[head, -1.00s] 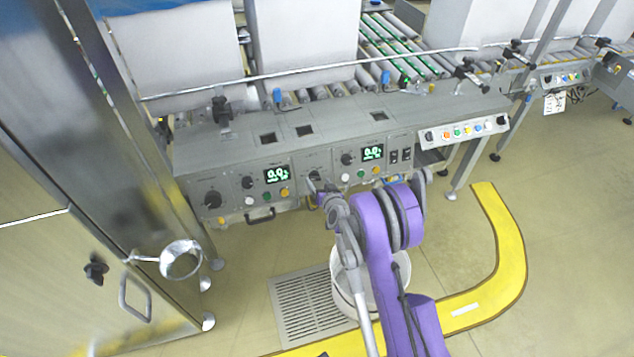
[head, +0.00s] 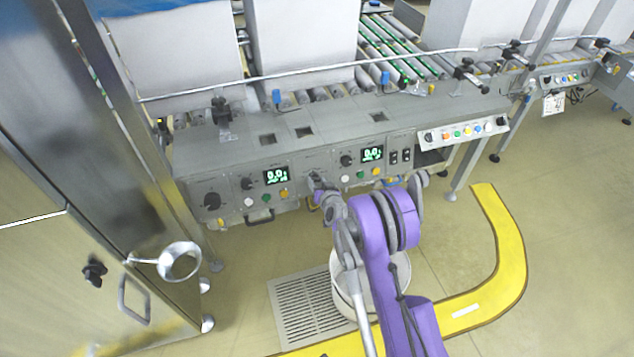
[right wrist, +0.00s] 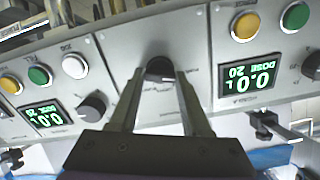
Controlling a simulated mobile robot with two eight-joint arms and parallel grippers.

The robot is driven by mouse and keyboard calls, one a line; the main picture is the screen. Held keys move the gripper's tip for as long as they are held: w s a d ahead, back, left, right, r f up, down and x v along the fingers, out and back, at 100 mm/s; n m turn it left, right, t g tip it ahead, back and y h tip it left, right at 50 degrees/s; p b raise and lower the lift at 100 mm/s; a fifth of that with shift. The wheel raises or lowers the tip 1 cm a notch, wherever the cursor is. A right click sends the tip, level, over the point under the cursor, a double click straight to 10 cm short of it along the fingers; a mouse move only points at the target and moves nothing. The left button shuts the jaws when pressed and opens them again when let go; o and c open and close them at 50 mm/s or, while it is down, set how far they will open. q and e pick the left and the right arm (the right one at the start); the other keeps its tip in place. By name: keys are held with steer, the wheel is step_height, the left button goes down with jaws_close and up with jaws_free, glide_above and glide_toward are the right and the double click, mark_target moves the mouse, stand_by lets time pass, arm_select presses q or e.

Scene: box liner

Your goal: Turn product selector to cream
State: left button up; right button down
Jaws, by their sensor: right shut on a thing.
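The product selector is a small black knob (right wrist: 160,69) on the grey control panel (right wrist: 125,48), between two green displays, in the right wrist view. My right gripper (right wrist: 160,78) has its two fingers on either side of the knob and is shut on it. The knob's pointer direction and the small panel lettering are too blurred to read. In the head view my right gripper (head: 315,183) reaches the panel front from below and covers most of the selector. My left gripper is not in view.
Displays (head: 276,175) and coloured buttons sit close by. A white bucket (head: 402,272) stands under my right arm. A steel cabinet (head: 60,140) stands at left.

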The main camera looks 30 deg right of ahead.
steer(key=shift+m, duration=0.4)
steer(key=m+b, duration=0.1)
steer(key=m, duration=0.1)
steer(key=shift+f+m, duration=0.1)
steer(key=shift+m, duration=0.2)
steer(key=m+b, duration=0.1)
steer(key=m, duration=0.2)
steer(key=shift+m, duration=0.4)
steer(key=shift+m+t+b, duration=0.3)
steer(key=shift+m+b, duration=1)
steer(key=shift+m, duration=2.1)
steer(key=shift+c, duration=1.8)
jaws_free()
